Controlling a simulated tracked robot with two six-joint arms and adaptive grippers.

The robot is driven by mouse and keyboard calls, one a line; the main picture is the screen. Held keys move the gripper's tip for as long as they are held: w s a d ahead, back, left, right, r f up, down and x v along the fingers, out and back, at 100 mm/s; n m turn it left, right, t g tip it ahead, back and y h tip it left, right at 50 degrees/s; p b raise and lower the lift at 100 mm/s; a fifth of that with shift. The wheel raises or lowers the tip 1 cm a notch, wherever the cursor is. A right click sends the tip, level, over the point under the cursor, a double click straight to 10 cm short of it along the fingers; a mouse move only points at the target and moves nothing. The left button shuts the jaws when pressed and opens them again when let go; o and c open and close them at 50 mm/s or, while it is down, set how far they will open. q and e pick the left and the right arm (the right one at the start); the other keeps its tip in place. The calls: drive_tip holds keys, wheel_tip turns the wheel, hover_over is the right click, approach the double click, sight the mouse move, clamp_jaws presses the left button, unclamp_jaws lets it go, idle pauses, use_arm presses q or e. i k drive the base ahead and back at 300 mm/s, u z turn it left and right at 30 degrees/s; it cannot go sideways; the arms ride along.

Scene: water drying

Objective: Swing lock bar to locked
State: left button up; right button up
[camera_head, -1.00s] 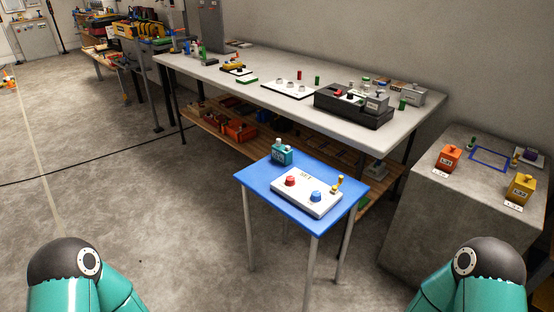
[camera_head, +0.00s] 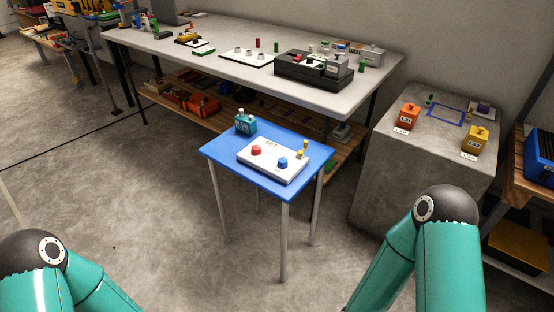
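No part that I can clearly pick out as the lock bar shows at this size. A white panel (camera_head: 244,157) lies on a small blue table (camera_head: 213,154) in front of me. It carries a red knob (camera_head: 256,150), a blue knob (camera_head: 282,162) and a small upright yellow lever or post (camera_head: 303,149) at its right end. A black device (camera_head: 330,83) with small parts on top sits on the long bench. Neither gripper is in view; only my teal arm links show at the lower left and right.
A teal box (camera_head: 246,124) stands on the blue table's back corner. A concrete block (camera_head: 373,185) at right bears an orange box (camera_head: 406,117) and a yellow box (camera_head: 474,141). The long grey bench (camera_head: 205,64) runs behind. Floor is clear left of the blue table.

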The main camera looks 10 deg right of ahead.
sight(306, 144)
drive_tip(key=k, duration=1.3)
drive_tip(key=z, duration=0.45)
drive_tip(key=i, duration=1.85)
drive_tip(key=z, duration=0.05)
